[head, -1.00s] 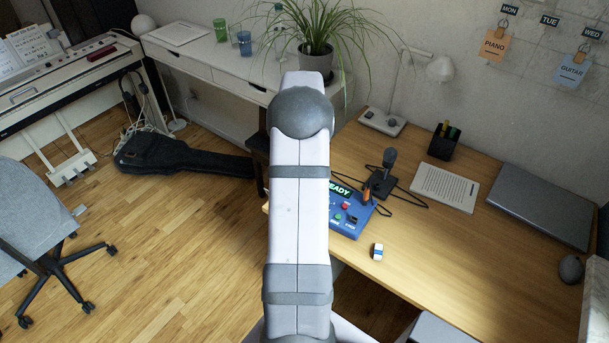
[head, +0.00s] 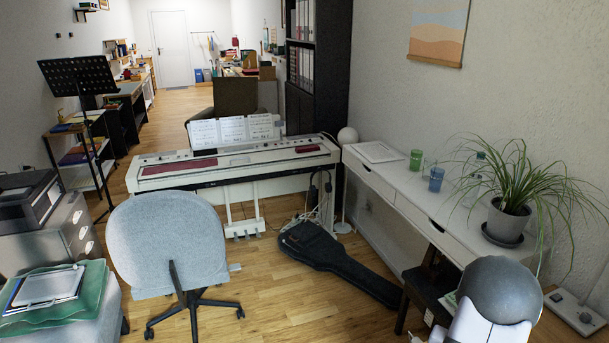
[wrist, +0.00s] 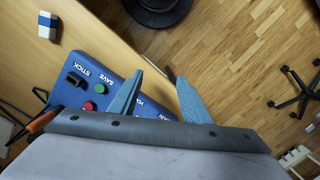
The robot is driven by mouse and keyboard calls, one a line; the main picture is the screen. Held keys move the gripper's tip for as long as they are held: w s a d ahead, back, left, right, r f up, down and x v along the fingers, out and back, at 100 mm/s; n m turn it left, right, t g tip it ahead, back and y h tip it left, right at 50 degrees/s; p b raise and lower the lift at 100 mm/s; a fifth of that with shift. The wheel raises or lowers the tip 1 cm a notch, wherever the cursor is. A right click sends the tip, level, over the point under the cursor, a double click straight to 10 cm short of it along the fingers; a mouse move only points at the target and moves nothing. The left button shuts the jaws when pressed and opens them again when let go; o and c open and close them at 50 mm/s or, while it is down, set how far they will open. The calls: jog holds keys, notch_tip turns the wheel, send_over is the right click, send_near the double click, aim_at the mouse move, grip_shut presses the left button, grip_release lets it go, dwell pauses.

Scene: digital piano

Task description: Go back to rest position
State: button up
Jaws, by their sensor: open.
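My gripper (wrist: 161,76) shows in the wrist view with its two grey-blue fingers spread and nothing between them. The fingers are beside the blue control box (wrist: 85,88), which has red and green buttons and lies on the wooden desk (wrist: 105,45). I cannot tell how high the fingers are above it. In the head view part of my own arm shows at the lower right; the gripper itself is not clearly seen there.
A blue-and-white eraser (wrist: 47,25) lies on the desk. The head view shows a digital piano (head: 225,172), a grey chair (head: 165,240), a dark guitar case (head: 330,255) and a white side table (head: 395,180) with a potted plant (head: 508,215). Open wooden floor lies between.

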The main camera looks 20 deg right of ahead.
jog(key=s+a+r+n+g+p, duration=0.1)
jog(key=s+a+r+n, duration=0.15)
jog(key=a, duration=0.85)
jog(key=s+a+r+n, duration=0.2)
jog(key=a+r+n, duration=0.1)
jog(key=a, duration=0.7)
jog(key=w+a+r+n+t+h+p, duration=0.1)
jog(key=w+a+r+n, duration=0.3)
jog(key=a, duration=0.6)
notch_tip(320, 180, up, 2)
jog(key=shift+a+r+n+t+p, duration=0.15)
jog(key=shift+r+n+t+p, duration=0.25)
jog(key=shift+n, duration=0.45)
jog(key=shift+w+f, duration=0.1)
jog(key=shift+f, duration=0.15)
